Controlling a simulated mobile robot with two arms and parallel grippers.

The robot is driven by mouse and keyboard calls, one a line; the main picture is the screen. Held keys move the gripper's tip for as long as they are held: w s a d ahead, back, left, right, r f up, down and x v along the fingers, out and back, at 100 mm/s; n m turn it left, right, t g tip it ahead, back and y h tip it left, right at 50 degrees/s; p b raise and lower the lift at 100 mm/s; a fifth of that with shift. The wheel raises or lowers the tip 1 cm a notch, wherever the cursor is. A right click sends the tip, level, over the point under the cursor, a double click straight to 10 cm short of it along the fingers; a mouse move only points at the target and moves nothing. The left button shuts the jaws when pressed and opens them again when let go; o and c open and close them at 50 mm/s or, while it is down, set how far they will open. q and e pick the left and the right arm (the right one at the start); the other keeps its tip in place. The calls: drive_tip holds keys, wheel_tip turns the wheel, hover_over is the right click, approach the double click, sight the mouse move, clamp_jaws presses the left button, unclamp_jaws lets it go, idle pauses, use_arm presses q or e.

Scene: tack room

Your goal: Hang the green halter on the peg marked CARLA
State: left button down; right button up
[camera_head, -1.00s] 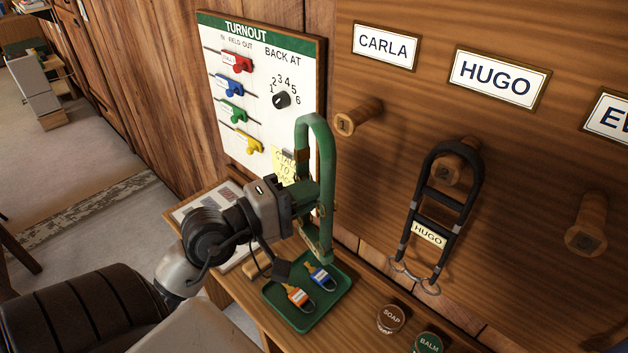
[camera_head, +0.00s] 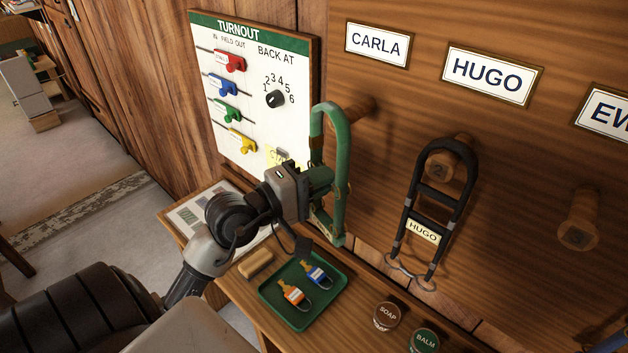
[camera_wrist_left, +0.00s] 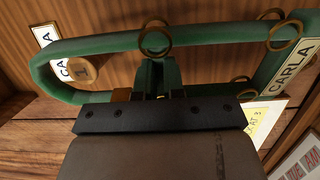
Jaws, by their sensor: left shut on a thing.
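The green halter (camera_head: 343,185) is upright in my left gripper (camera_head: 316,180), which is shut on its green strap. In the left wrist view the halter (camera_wrist_left: 200,42) shows rings and a CARLA tag. The CARLA plate (camera_head: 378,44) is on the wooden wall, above peg 1 (camera_head: 362,107). In the head view the halter's upper loop partly covers this peg. In the left wrist view the end of peg 1 (camera_wrist_left: 83,70) shows within the loop's opening; I cannot tell whether it passes through. My right gripper is not in view.
A black halter tagged HUGO (camera_head: 423,231) hangs on the peg to the right (camera_head: 440,168). The turnout board (camera_head: 253,135) is behind my left gripper. Below are a green tray (camera_head: 303,322) with two padlocks, and soap (camera_head: 387,315) and balm (camera_head: 424,341) tins. Peg 3 (camera_head: 577,235) is bare.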

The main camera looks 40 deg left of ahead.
use_arm(q)
drive_tip(key=shift+w+d+f, duration=0.1)
drive_tip(key=shift+w+f, duration=0.1)
drive_tip(key=shift+w, duration=0.75)
drive_tip(key=shift+w+d+f, duration=0.1)
drive_tip(key=shift+w+f, duration=0.1)
drive_tip(key=shift+w, duration=0.75)
drive_tip(key=shift+w+f, duration=0.2)
drive_tip(key=shift+w, duration=0.75)
drive_tip(key=c, duration=1.1)
unclamp_jaws()
drive_tip(key=shift+c, duration=0.2)
drive_tip(key=shift+f, duration=0.1)
